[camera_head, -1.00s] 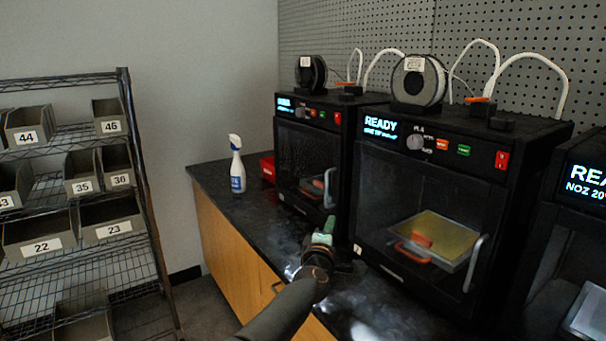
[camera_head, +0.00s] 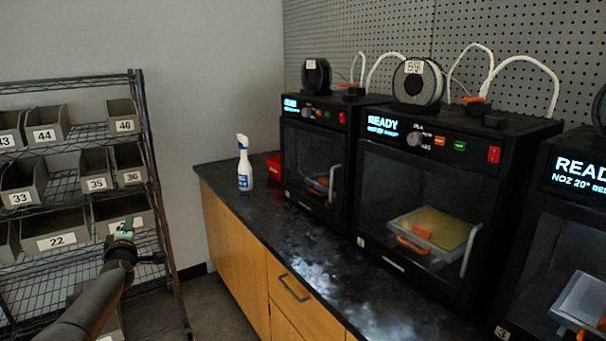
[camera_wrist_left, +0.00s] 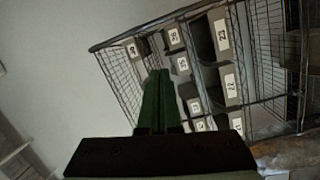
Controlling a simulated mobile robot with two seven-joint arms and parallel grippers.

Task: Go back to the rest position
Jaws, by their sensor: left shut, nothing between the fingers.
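My left gripper (camera_head: 126,226) is at the lower left of the head view, in front of the wire shelf of numbered bins. It is shut and empty, clear of the counter. In the left wrist view its two green fingers (camera_wrist_left: 159,98) lie side by side, with the shelf beyond them. My right gripper is not in view.
The wire shelf (camera_head: 70,76) with several grey bins stands at the left. A black counter (camera_head: 300,255) with wooden fronts holds a spray bottle (camera_head: 244,165), a red bin (camera_head: 274,166) and several printers (camera_head: 410,190). Floor shows between shelf and counter.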

